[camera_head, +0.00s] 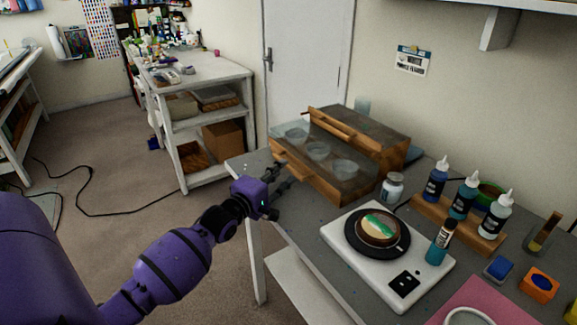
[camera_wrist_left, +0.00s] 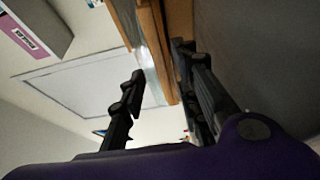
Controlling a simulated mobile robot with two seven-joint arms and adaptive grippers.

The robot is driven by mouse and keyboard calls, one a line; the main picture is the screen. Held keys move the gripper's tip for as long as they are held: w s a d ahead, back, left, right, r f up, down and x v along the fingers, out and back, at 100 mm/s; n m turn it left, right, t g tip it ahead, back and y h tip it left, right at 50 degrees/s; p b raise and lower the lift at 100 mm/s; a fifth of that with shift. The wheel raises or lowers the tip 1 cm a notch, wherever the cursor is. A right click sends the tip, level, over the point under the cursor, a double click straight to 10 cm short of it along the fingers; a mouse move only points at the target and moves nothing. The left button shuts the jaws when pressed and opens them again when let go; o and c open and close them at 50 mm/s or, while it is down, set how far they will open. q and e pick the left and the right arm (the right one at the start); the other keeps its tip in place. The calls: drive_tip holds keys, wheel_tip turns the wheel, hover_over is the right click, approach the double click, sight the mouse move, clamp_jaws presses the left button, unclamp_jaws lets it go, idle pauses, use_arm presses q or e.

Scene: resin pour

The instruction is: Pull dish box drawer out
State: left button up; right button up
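The wooden dish box (camera_head: 378,136) stands at the back of the grey table. My right gripper is not in view.
A white scale (camera_head: 340,232) with a round mould stands in front of the box, with a small jar (camera_head: 392,187) between. Dye bottles (camera_head: 463,197) stand in a wooden rack at right. Free floor (camera_head: 130,240) lies left of the table. A white shelf table (camera_head: 200,80) stands behind.

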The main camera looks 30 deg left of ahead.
sight(288, 165)
use_arm(q)
drive_tip(key=w, duration=0.4)
drive_tip(key=shift+w, duration=0.1)
clamp_jaws()
drive_tip(key=shift+r, duration=0.1)
